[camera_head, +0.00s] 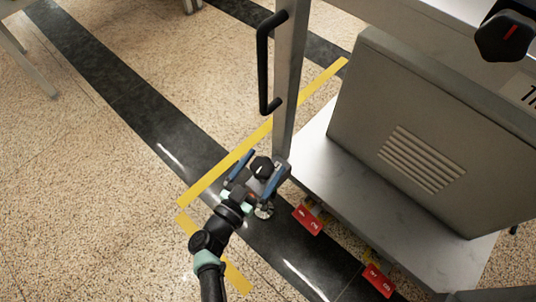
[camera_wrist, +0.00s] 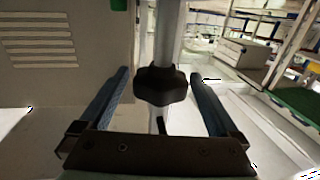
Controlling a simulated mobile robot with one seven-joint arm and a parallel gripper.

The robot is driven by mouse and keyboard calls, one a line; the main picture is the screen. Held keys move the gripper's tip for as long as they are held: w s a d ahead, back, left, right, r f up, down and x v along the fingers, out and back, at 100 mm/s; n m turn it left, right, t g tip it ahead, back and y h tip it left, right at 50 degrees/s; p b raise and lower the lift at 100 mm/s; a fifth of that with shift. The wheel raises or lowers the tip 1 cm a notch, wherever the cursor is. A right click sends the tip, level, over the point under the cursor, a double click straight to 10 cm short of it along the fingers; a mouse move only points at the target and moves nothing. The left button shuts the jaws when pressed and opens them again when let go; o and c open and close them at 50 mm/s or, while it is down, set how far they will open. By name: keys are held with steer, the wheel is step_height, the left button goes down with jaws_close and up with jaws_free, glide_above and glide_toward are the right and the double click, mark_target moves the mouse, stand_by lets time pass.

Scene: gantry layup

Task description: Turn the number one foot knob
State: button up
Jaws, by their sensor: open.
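A black lobed knob (camera_head: 262,167) sits low at the foot of a grey metal post, near the floor. It also shows in the wrist view (camera_wrist: 161,86), in front of the upright post. My gripper (camera_head: 265,162) is open, with one blue finger on each side of the knob. In the wrist view, a gap shows between the knob and each finger, so I see no contact. No number is visible on the knob.
A grey cabinet with a vent (camera_head: 420,160) stands right of the post. Two red tags (camera_head: 308,220) (camera_head: 380,279) hang along its base edge. A black handle (camera_head: 268,60) is on the post. Another black knob with a red mark (camera_head: 505,38) is at upper right.

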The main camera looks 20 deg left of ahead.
steer(key=s+a+p, duration=0.1)
steer(key=s+p, duration=0.1)
steer(key=s, duration=0.8)
steer(key=shift+a, duration=0.3)
steer(key=shift+w, duration=0.1)
